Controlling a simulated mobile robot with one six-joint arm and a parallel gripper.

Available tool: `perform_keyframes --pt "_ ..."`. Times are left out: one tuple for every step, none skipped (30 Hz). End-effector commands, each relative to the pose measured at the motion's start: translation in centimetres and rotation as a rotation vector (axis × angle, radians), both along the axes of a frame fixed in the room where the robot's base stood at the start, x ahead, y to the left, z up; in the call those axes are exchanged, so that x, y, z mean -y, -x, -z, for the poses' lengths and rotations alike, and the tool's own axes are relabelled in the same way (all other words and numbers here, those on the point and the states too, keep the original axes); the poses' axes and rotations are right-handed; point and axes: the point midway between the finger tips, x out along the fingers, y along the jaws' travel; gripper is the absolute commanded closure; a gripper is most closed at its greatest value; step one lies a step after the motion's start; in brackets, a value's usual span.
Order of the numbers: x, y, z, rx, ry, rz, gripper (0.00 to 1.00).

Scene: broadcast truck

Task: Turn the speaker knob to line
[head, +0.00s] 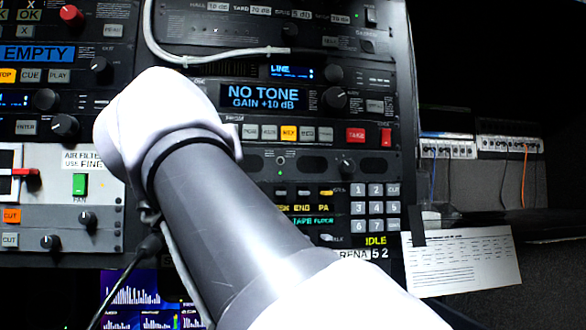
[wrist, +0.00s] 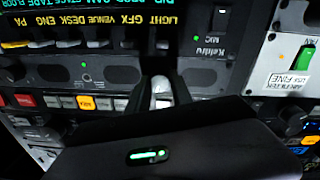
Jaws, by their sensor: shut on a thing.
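My gripper (wrist: 160,92) reaches a dark panel with rounded grilles (wrist: 209,83) and a small green light (wrist: 84,64). Its pale fingers are shut on a small knob at that panel; the fingers cover most of the knob, so its pointer and the line mark cannot be read. In the head view my forearm and wrist hide the gripper and this knob. The same panel (head: 297,165) shows to the right of my arm, with its green light and another small knob (head: 346,166).
Button rows lie close by: an amber-lit row (head: 289,133) above and a keypad (head: 374,206) below right. A display reads NO TONE (head: 262,96). A pale cable (head: 220,57) loops above my wrist. A green fan switch (head: 79,184) is left of my arm.

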Motion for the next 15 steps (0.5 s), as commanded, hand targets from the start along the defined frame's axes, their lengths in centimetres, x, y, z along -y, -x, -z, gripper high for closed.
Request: perform_keyframes --pt "-0.03 -0.02 0.13 -0.009 -0.037 0.0 1.0" --pt "-0.03 -0.01 0.1 -0.014 -0.062 -0.001 1.0" --pt "-0.04 -0.02 0.12 -0.023 -0.095 0.001 1.0" --pt "-0.04 -0.03 0.14 -0.029 -0.12 0.0 1.0" --pt "-0.04 -0.03 0.12 -0.034 -0.143 0.0 1.0" --pt "-0.03 -0.03 0.1 -0.042 -0.173 0.0 1.0" --pt "-0.03 -0.03 0.1 -0.047 -0.196 0.0 1.0" --pt "-0.03 -0.02 0.09 -0.052 -0.216 0.0 1.0" --pt "-0.02 -0.02 0.06 -0.058 -0.243 -0.001 1.0" --pt "-0.01 -0.01 0.03 -0.063 -0.263 0.0 1.0" --pt "-0.01 -0.01 0.04 -0.068 -0.281 0.0 1.0" --pt "-0.02 -0.02 0.06 -0.073 -0.302 0.0 1.0" --pt "-0.02 -0.02 0.06 -0.078 -0.319 0.0 1.0" --pt "-0.02 -0.02 0.05 -0.081 -0.333 0.0 1.0" --pt "-0.03 -0.02 0.04 -0.085 -0.351 0.0 1.0"
